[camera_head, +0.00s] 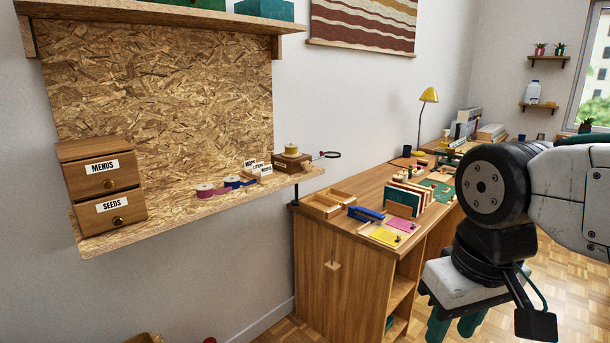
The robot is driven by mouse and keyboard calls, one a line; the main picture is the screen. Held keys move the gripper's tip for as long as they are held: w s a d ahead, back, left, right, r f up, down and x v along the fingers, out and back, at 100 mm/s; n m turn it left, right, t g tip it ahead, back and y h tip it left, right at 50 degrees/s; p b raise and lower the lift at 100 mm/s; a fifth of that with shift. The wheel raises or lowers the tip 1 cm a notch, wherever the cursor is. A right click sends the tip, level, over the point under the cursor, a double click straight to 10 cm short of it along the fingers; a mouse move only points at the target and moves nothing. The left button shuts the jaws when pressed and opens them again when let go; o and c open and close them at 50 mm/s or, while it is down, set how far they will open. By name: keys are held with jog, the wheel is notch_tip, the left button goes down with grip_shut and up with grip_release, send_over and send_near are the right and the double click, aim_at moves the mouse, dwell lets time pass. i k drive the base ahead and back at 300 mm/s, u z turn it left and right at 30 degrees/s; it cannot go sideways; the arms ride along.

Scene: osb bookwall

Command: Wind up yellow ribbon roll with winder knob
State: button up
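A yellow ribbon roll (291,150) sits on top of a small wooden block (290,163) near the right end of the wall shelf. A dark ring-shaped part (331,154) sticks out to the right of the block on a thin rod; I cannot tell whether it is the winder knob. A small knob-like bump tops the roll. My gripper (455,329) is at the bottom right, far from the roll and in front of the desk, pointing down. Its two green fingers are partly cut off by the frame edge, so their opening is unclear.
The shelf (165,222) also holds a pink roll (205,190), a blue roll (233,182), small label cards and a two-drawer box (103,185). Below and to the right stands a desk (335,265) with trays, cards and a yellow lamp (429,96).

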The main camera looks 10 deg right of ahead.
aim_at(307, 165)
jog(key=u, duration=0.15)
jog(key=i, duration=1)
jog(key=z, duration=0.3)
